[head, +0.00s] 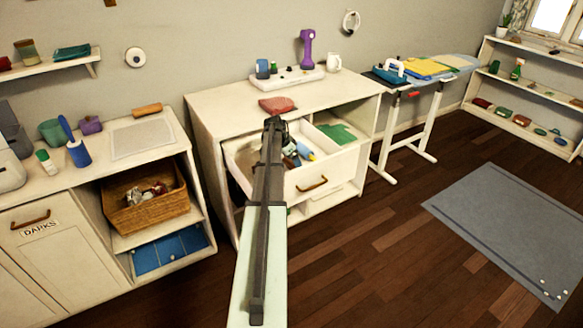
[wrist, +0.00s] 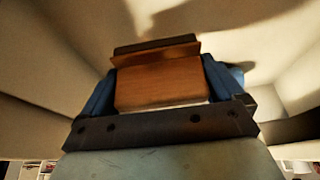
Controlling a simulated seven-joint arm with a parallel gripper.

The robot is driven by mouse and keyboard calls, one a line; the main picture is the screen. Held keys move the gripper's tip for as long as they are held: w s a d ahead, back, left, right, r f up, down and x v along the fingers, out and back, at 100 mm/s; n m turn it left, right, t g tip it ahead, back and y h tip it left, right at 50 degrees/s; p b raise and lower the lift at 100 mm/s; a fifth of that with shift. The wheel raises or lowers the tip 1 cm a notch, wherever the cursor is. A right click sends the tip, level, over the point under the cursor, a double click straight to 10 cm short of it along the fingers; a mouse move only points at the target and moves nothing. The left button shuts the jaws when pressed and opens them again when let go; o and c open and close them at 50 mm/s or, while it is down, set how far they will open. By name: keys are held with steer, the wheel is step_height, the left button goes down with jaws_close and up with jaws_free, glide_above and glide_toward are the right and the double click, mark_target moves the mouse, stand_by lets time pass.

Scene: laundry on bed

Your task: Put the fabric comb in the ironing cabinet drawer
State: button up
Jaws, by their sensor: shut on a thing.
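The fabric comb (wrist: 160,88) is a wooden block with a dark strip along its top edge in the wrist view. My gripper (wrist: 159,80) is shut on it, with a blue finger at each side. Pale walls and a pale floor surround it in that view, like the inside of the drawer. In the head view the ironing cabinet drawer (head: 322,177) is pulled open, and my arm reaches over its left part. My arm hides part of the drawer, and I cannot make out the comb there.
Bottle-like items (head: 304,150) lie in the drawer right of my arm. A green cloth (head: 338,133) is behind it. A folded red cloth (head: 277,105) lies on the white cabinet top (head: 240,98). A wicker basket (head: 145,210) stands in the left cabinet.

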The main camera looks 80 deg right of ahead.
mark_target(290, 162)
steer(key=shift+f, duration=2.05)
steer(key=o, duration=0.8)
steer(key=shift+f, duration=0.15)
steer(key=v, duration=1.2)
steer(key=shift+r, duration=0.2)
